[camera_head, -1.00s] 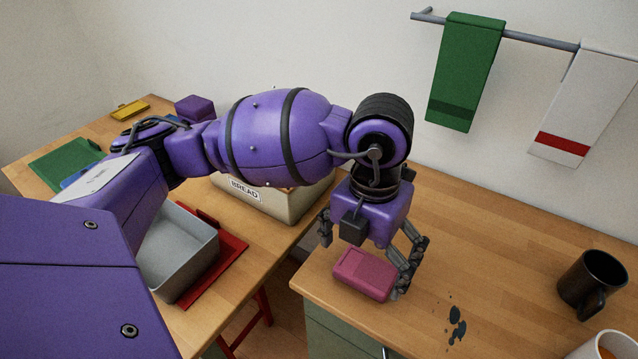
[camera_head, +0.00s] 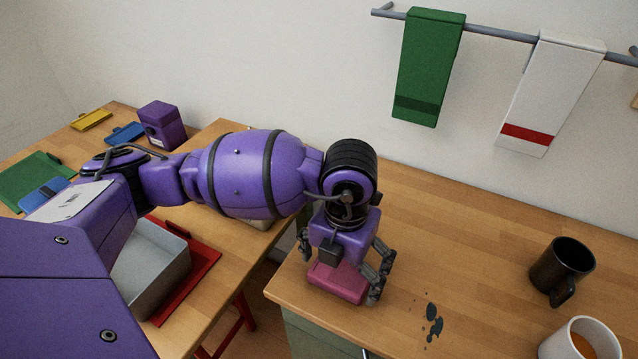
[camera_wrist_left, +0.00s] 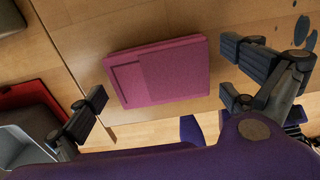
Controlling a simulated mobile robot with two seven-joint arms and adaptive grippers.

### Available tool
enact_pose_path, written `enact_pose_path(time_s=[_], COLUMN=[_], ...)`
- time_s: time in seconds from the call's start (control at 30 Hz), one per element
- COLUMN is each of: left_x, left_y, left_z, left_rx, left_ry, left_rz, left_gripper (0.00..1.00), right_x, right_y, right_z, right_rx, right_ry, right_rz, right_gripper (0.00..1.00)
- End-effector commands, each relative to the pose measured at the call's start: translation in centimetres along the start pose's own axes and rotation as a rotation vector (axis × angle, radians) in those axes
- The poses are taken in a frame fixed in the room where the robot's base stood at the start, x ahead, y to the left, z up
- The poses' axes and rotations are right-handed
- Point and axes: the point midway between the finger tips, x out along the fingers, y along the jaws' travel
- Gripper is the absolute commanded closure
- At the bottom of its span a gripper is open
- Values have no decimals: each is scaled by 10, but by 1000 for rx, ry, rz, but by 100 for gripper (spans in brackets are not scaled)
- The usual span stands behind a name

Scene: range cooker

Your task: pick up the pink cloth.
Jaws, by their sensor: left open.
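The pink cloth (camera_head: 338,283) is a folded, block-like pad lying near the left corner of the right-hand wooden counter. It also shows in the left wrist view (camera_wrist_left: 160,70), flat on the wood between my fingers. My left gripper (camera_head: 338,268) is open, pointing down over the cloth, with one finger on each side of it. In the left wrist view the fingers (camera_wrist_left: 168,98) stand apart, and gaps show between them and the cloth. My right gripper is not in view.
Dark spots (camera_head: 433,322) stain the counter right of the cloth. A black mug (camera_head: 562,268) and a white mug (camera_head: 580,345) stand further right. A grey bin (camera_head: 150,268) stands on a red mat (camera_head: 205,258) to the left. A green towel (camera_head: 428,65) and white towel (camera_head: 550,90) hang behind.

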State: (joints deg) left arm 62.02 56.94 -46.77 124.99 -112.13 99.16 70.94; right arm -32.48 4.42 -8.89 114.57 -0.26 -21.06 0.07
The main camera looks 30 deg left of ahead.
Motion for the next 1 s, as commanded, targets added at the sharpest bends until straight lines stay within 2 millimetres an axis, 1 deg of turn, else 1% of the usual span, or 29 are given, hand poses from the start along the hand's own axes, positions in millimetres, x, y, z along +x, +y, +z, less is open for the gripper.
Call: enact_pose_path(time_s=[0.1, 0.13, 0.4, 0.63, 0.77, 0.87, 1.0], left_x=[-2, -2, -2, -3, -7, -16, -38], left_y=[-1, 0, 0, 0, 0, 0, -1], left_z=[1, 1, 1, 2, 2, 2, 2], left_rx=[1, 1, 2, 2, 2, 2, 3], left_ry=[-4, -4, -4, -5, -6, -7, -9], left_rz=[0, 0, 0, 0, 0, 0, 0], left_gripper=[0, 3, 38, 39, 39, 39, 39], right_x=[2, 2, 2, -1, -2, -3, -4], right_y=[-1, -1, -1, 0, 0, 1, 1], right_z=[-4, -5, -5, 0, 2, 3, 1], right_rx=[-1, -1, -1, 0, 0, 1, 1], right_ry=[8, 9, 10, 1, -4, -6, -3], right_rz=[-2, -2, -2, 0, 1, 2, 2], right_gripper=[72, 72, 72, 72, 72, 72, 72])
